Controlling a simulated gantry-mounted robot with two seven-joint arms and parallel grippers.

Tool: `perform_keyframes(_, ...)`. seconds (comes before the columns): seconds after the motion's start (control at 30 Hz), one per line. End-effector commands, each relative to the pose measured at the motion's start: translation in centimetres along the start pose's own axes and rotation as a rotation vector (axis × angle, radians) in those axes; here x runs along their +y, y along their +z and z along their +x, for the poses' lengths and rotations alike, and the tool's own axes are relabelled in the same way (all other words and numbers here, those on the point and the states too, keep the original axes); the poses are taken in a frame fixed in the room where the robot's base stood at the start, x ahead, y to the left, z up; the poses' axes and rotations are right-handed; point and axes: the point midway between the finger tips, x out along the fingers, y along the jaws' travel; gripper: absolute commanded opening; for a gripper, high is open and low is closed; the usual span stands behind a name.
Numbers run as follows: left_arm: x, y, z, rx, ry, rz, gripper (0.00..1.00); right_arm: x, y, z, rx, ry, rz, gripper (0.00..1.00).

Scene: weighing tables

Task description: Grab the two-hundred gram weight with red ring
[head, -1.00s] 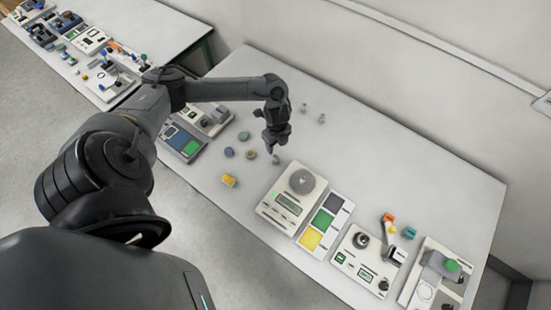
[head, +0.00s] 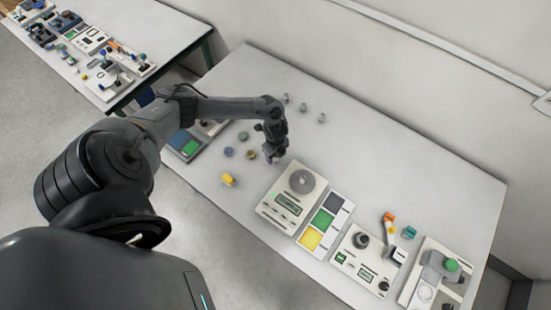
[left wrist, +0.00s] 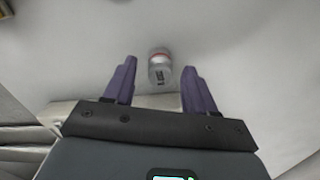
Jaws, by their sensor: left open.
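In the left wrist view a small silvery weight with a red ring (left wrist: 160,67) and dark markings on its side stands on the pale table top, just beyond and between my fingertips. My left gripper (left wrist: 159,66) is open, its two purple fingers apart with nothing between them. My right gripper is in no view.
Small grey weights (head: 303,107) stand behind my left gripper. Small round pieces (head: 229,152) and a yellow block (head: 228,180) lie to its left. A scale (head: 288,199) with a round pan and a coloured tray (head: 324,218) stand to its right. The table's back right is clear.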

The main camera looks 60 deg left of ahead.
Motion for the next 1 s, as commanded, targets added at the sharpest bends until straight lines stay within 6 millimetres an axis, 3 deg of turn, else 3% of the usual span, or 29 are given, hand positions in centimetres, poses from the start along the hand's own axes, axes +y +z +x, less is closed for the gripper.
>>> perform_keyframes(0.17, -0.02, -0.02, -0.03, 0.0, 0.0, 0.0, 0.54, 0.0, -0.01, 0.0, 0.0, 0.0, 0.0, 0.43)
perform_keyframes(0.53, -0.02, -0.01, -0.05, 0.0, 0.0, 0.0, 0.0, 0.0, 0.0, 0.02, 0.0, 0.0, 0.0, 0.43)
perform_keyframes(1.0, -0.07, -0.01, -0.66, 0.001, -0.001, 0.0, 0.0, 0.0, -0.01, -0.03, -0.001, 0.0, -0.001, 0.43)
